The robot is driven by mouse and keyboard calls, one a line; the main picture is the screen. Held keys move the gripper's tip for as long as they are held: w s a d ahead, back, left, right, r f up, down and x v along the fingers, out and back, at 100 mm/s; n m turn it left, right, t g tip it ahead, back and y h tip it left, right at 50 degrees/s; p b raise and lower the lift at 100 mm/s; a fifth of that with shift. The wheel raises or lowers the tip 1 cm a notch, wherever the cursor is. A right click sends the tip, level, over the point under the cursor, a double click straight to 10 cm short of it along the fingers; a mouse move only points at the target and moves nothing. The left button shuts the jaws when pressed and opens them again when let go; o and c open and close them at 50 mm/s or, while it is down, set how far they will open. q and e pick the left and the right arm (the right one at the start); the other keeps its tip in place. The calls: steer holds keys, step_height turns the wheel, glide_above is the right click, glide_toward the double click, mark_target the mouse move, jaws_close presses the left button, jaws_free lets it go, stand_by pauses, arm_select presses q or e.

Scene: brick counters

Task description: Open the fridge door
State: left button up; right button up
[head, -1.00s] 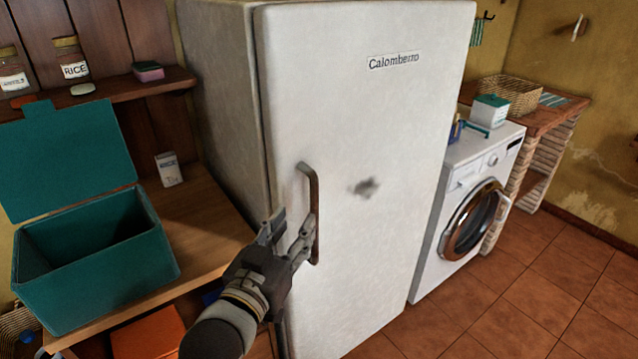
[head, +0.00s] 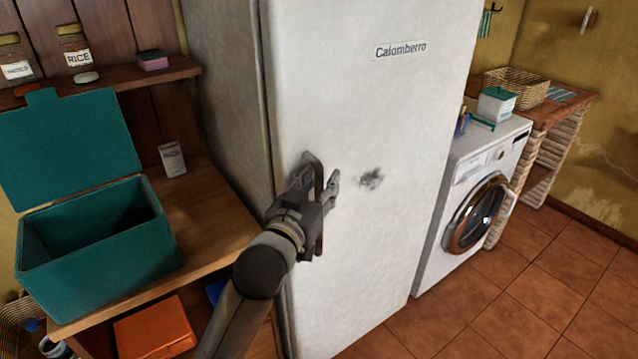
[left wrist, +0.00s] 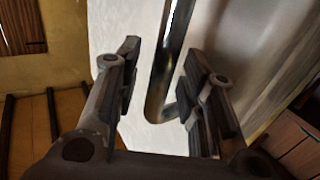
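The white fridge (head: 375,120) stands upright in the middle of the head view with its door shut. Its dark vertical handle (head: 319,235) is on the left side of the door. My left gripper (head: 318,180) is at the handle, with one finger on each side of it. In the left wrist view the handle (left wrist: 160,85) stands between the two open fingers (left wrist: 157,85), with a gap on the left side; the right finger is close to the handle's lower bend. My right gripper is not in view.
A wooden counter (head: 215,215) with an open teal box (head: 100,250) stands left of the fridge. A washing machine (head: 465,210) with a round door is to the right. The tiled floor (head: 510,290) in front of it is clear.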

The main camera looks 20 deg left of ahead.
arm_select(q)
jaws_close()
stand_by(0.5)
